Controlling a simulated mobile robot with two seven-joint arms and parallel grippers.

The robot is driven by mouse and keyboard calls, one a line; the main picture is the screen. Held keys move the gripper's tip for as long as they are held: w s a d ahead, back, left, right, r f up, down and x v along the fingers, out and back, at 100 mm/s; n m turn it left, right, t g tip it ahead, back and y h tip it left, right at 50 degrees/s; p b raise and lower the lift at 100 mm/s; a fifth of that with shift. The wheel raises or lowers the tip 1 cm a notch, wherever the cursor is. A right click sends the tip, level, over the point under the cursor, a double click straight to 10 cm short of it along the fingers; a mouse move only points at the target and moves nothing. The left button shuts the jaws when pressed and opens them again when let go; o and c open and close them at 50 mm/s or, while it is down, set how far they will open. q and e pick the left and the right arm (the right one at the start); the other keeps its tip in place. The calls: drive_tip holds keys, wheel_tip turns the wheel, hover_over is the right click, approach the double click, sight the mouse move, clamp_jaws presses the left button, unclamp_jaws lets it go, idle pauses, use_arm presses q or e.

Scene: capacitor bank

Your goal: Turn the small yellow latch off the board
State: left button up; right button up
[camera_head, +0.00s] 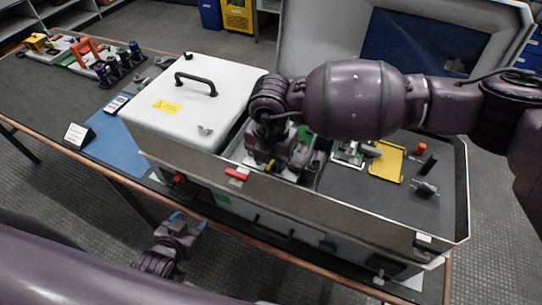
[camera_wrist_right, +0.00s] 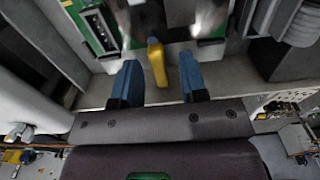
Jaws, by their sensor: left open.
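The small yellow latch (camera_wrist_right: 157,62) stands up in front of a green circuit board (camera_wrist_right: 212,48) in the right wrist view. My right gripper (camera_wrist_right: 158,82) is open, its two blue fingertips on either side of the latch with a gap on each side. In the head view a bit of the yellow latch (camera_head: 271,165) shows below my right gripper, which reaches down into the open case (camera_head: 350,210); my arm hides most of the board there. My left gripper (camera_head: 188,221) is open and empty, low in front of the case, apart from it.
A white lidded box (camera_head: 195,95) with a black handle closes the left part of the case. A yellow tray (camera_head: 387,162) and small parts lie on the case's right dark surface. The case's front wall stands close to my right gripper.

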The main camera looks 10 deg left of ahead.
drive_tip(key=shift+c, duration=0.4)
use_arm(q)
drive_tip(key=shift+s+f, duration=0.15)
drive_tip(key=shift+s, duration=0.15)
use_arm(e)
clamp_jaws()
